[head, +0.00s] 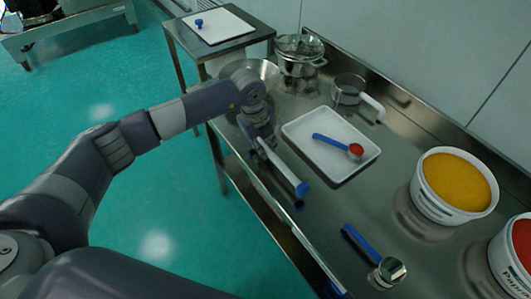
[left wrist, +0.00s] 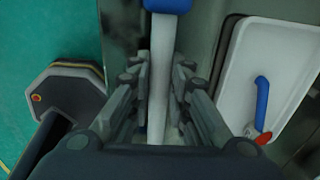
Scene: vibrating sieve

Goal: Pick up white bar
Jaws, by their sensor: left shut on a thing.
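The white bar (head: 285,168) has a blue end and is held tilted near the front edge of the steel table. My left gripper (head: 262,145) is shut on it, and the blue end sticks out toward the lower right. In the left wrist view, the white bar (left wrist: 161,65) runs between the two fingers of the gripper (left wrist: 159,85), with its blue end at the top edge. I cannot tell clearly whether the bar touches the table. My right gripper is not in view.
A white tray (head: 300,130) with a blue-handled red scoop (head: 335,143) lies right of the gripper. A pot (head: 300,68), a metal cup (head: 347,90), a blue-handled metal scoop (head: 385,271), a yellow-filled tub (head: 425,203) and a red-filled tub (head: 502,262) stand around.

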